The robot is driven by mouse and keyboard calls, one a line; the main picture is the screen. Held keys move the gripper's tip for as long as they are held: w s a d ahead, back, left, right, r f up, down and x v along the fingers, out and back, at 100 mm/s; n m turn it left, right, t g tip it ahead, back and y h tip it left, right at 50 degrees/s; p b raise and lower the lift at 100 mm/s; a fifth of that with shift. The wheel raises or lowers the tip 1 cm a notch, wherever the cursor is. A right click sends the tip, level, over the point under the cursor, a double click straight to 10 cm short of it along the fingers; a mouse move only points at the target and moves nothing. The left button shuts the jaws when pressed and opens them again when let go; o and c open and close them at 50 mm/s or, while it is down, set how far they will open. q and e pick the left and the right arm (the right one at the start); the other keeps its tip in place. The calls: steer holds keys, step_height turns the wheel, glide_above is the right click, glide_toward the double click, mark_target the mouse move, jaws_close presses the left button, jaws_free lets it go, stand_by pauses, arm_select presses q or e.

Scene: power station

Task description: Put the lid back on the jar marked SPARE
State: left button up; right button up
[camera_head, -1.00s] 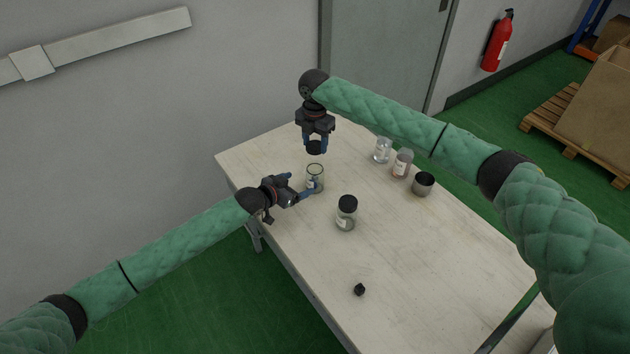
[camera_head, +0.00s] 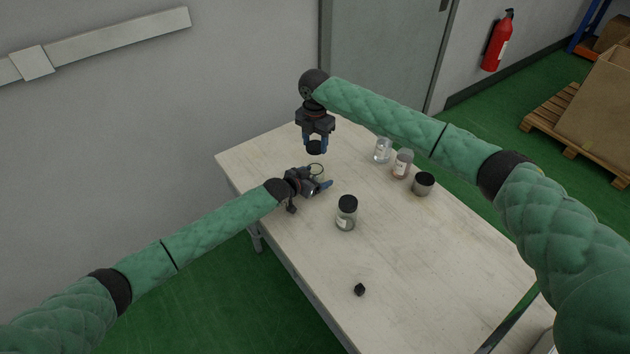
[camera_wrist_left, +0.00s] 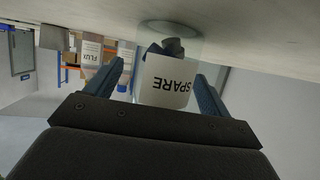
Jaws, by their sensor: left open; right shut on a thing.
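The jar marked SPARE (camera_head: 316,169) is clear glass and lidless, standing on the table near its far left end. In the left wrist view its white SPARE label (camera_wrist_left: 168,82) appears upside down, with something dark inside the jar. My left gripper (camera_head: 321,184) is open, and the left wrist view shows its fingers (camera_wrist_left: 160,76) on either side of the jar, with visible gaps. My right gripper (camera_head: 315,146) points down and is shut on a black lid (camera_head: 314,148), held above the jar and apart from it.
A black-lidded jar (camera_head: 347,214) stands to the right on the table (camera_head: 410,260). Two labelled jars (camera_head: 383,150) (camera_head: 402,164) and a metal cup (camera_head: 423,184) stand along the far edge. A small black object (camera_head: 360,290) lies near the front. The table's middle right is clear.

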mark_target(315, 154)
arm_select(q)
steer(key=c, duration=1.5)
arm_select(e)
steer(key=shift+f, duration=2.45)
steer(key=shift+f, duration=0.1)
steer(key=shift+f, duration=0.8)
steer(key=shift+f, duration=0.55)
arm_select(q)
jaws_close()
arm_select(e)
steer(key=m, duration=0.9)
steer(key=shift+m, duration=0.4)
